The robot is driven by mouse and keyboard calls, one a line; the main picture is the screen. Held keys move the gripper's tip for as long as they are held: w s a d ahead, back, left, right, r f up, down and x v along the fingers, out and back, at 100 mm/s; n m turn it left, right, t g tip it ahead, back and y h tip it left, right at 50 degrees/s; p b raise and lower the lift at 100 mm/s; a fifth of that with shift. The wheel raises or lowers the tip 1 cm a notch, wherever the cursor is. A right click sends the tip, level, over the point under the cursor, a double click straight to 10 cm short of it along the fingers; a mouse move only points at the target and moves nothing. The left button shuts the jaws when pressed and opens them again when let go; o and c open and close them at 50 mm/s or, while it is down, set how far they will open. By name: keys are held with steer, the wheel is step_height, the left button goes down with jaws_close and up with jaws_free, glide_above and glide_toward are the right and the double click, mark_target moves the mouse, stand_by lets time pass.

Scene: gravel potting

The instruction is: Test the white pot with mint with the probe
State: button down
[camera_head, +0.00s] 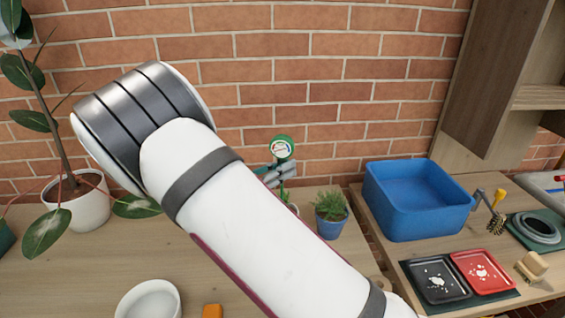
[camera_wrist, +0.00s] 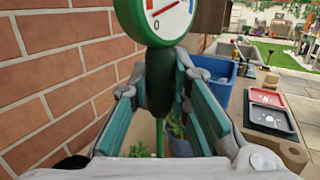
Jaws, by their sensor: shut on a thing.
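My gripper (camera_head: 277,174) is shut on the probe (camera_head: 282,149), which has a green-rimmed round dial with a white face and a red needle. In the wrist view the dial (camera_wrist: 160,18) stands above the fingers and the thin green stem (camera_wrist: 160,137) runs down between them. Below the gripper, a small white pot (camera_head: 293,208) with a little greenery shows past my arm, mostly hidden. Green leaves (camera_wrist: 138,150) show beside the stem in the wrist view. I cannot tell whether the stem's tip is in the soil.
A blue pot with a bushy plant (camera_head: 331,226) stands just right. Further right are a blue bin (camera_head: 418,205), a black tray (camera_head: 436,281), a red tray (camera_head: 482,272) and brushes. A large potted plant (camera_head: 82,205) stands left, a white bowl (camera_head: 149,301) in front. A brick wall is close behind.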

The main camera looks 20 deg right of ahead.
steer(key=shift+f+b, duration=0.8)
steer(key=shift+f, duration=1.7)
stand_by(0.7)
steer(key=shift+f, duration=0.35)
steer(key=shift+f+b, duration=0.65)
steer(key=shift+f, duration=1)
stand_by(1.9)
steer(key=c, duration=1.4)
jaws_free()
steer(key=shift+s+a, duration=0.1)
